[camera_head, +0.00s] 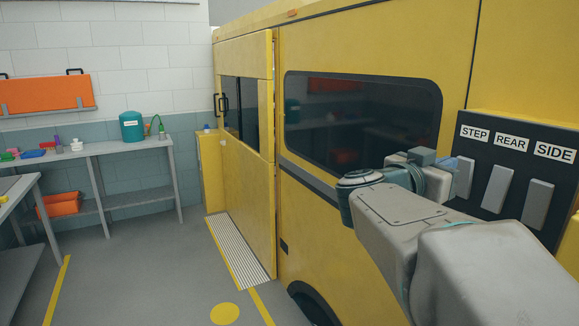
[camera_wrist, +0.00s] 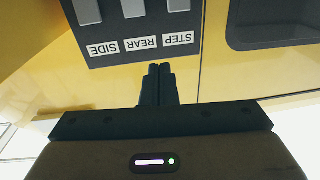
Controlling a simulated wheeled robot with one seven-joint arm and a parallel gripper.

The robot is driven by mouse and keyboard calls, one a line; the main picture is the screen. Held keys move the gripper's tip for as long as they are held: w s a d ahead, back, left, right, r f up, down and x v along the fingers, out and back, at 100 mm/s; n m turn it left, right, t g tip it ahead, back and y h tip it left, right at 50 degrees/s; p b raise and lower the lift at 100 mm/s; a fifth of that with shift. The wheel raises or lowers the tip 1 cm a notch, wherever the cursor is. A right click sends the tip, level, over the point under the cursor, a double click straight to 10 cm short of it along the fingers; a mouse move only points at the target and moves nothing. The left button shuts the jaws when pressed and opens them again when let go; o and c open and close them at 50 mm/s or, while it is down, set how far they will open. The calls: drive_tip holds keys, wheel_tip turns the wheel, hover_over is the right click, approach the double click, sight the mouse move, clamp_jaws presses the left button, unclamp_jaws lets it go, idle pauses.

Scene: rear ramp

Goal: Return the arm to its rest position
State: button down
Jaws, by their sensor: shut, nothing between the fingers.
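My arm reaches from the lower right of the head view toward the yellow vehicle (camera_head: 345,235). My gripper shows in the wrist view (camera_wrist: 159,72), with its two dark fingers together and nothing between them. In the head view the fingers are hard to make out near the panel. A dark switch panel (camera_head: 490,210) labelled STEP, REAR and SIDE is on the vehicle's side, with a grey paddle under each label. The panel also shows upside down in the wrist view (camera_wrist: 120,58), just beyond the fingertips. I cannot tell whether they touch it.
A ribbed step (camera_head: 238,252) sticks out below the vehicle's door (camera_head: 245,120). A grey bench (camera_head: 110,148) with a teal canister (camera_head: 132,126) stands at the back left, with an orange bin (camera_head: 62,205) below. The floor (camera_head: 150,270) between bench and vehicle is clear.

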drive_tip(key=w+a+f+n+t+y, duration=0.3)
drive_tip(key=w+a+n+t+y, duration=0.2)
drive_tip(key=a+n+t+y, duration=0.4)
drive_tip(key=s+a+f+n+g+y, duration=0.2)
drive_tip(key=a+f+n+g+y, duration=0.1)
drive_tip(key=a+f+y, duration=0.5)
drive_tip(key=s+f+g, duration=1)
drive_tip(key=s+f, duration=0.7)
drive_tip(key=s, duration=0.2)
drive_tip(key=shift+a+n+g, duration=0.35)
drive_tip(key=shift+n+g, duration=0.05)
